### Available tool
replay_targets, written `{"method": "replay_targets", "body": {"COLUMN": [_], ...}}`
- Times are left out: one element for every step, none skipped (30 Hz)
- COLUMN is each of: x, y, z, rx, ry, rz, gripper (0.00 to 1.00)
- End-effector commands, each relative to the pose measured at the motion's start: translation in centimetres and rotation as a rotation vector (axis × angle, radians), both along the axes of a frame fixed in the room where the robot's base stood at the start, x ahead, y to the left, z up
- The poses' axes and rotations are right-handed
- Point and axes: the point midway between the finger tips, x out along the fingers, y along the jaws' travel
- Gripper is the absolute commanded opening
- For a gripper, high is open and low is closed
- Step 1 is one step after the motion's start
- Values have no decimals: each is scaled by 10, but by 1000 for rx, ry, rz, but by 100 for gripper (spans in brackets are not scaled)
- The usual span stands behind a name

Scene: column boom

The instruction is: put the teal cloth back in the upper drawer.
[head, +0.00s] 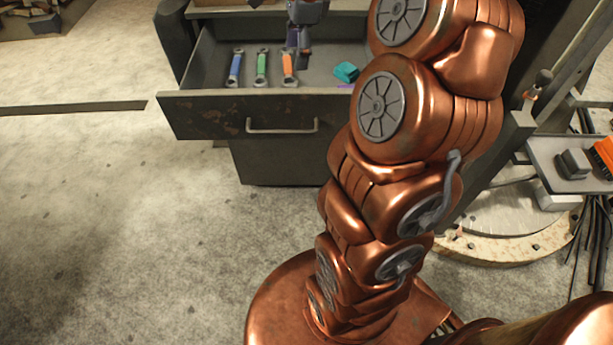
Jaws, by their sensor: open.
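The teal cloth (346,71) lies crumpled on the floor of the open upper drawer (190,101), toward its right side. My gripper (299,50) is over the drawer, to the left of the cloth and apart from it. Its jaws are open and hold nothing that I can see. The top of the gripper is cut off by the upper edge of the picture. My own arm hides the right end of the drawer.
Blue (235,67), green (261,67) and orange (288,66) wrenches lie in the drawer. A purple thing (345,86) shows partly near its front. The drawer front has a grey handle (282,128). A tray (560,165) stands at right.

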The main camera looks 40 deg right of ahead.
Motion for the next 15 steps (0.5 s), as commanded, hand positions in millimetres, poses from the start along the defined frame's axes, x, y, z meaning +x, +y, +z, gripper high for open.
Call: {"method": "replay_targets", "body": {"x": [-11, -18, -27, -35, -43, -54, -63, -73, -85, -95, -106, -119, -131, -141, -156], "y": [23, 37, 53, 64, 76, 90, 99, 109, 120, 128, 136, 144, 151, 156, 163], "z": [1, 1, 0, -1, -3, -4, -7, -9, -11, -15, -18, -21, -25, -29, -34], "rx": [-13, -17, -26, -32, -37, -43, -47, -51, -57, -59, -60, -64, -64, -61, -60], "ry": [2, 3, 5, 8, 11, 12, 17, 21, 21, 27, 31, 35, 41, 46, 52], "rz": [129, 211, 317, 396, 474, 576, 653, 727, 824, 898, 970, 1062, 1132, 1201, 1289], "gripper": [72, 72, 72, 72, 72, 72, 72, 72, 72, 72, 72, 72, 72, 72, 72]}}
